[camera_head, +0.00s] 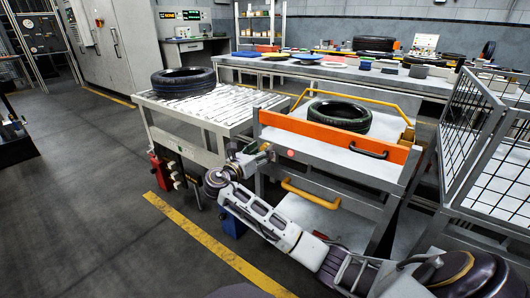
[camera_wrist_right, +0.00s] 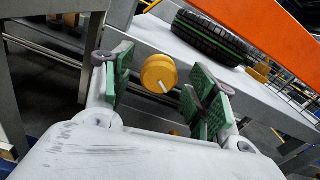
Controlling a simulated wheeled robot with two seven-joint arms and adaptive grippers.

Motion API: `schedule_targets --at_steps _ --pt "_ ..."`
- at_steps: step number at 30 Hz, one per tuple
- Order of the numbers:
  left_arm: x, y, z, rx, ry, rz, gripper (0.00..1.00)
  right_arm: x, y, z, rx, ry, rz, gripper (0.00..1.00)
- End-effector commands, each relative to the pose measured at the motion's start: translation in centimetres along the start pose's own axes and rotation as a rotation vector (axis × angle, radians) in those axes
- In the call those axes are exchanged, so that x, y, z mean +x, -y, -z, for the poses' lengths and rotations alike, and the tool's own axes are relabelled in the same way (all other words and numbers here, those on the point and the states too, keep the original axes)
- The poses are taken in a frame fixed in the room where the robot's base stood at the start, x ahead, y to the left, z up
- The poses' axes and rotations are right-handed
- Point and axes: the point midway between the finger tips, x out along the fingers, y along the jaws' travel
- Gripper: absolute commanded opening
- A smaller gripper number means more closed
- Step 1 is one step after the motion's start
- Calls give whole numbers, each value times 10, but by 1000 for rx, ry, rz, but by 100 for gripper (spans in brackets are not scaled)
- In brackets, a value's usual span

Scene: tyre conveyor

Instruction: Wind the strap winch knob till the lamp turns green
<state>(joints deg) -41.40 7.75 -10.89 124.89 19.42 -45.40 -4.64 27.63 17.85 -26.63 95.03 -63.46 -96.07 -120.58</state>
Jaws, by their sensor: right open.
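The winch knob (camera_wrist_right: 159,72) is a round yellow-orange knob with a white mark on its face; it shows in the right wrist view. My right gripper (camera_wrist_right: 163,86) is open, with its green-padded fingers on either side of the knob. A gap shows on the left; I cannot tell whether the right finger touches. In the head view my right gripper (camera_head: 261,154) is at the cart's front left corner, and I cannot make out the knob there. A round pinkish-red lamp (camera_head: 290,153) shows just right of it; it is not green. My left gripper is not in view.
A tyre (camera_head: 342,115) lies on the cart behind an orange board (camera_head: 330,136). Another tyre (camera_head: 184,80) lies on the roller conveyor (camera_head: 218,107) at left. A wire cage (camera_head: 468,130) stands close on the right.

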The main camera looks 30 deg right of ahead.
Motion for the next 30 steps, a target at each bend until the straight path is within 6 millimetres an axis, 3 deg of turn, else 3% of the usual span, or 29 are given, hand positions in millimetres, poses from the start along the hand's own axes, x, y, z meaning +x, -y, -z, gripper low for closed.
schedule_targets --at_steps 9,21,30 --pt "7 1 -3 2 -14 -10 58 21 0 1 -1 0 0 58" --pt "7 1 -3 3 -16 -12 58 24 0 0 -1 0 0 58" --pt "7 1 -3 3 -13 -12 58 24 0 0 -1 0 0 19"
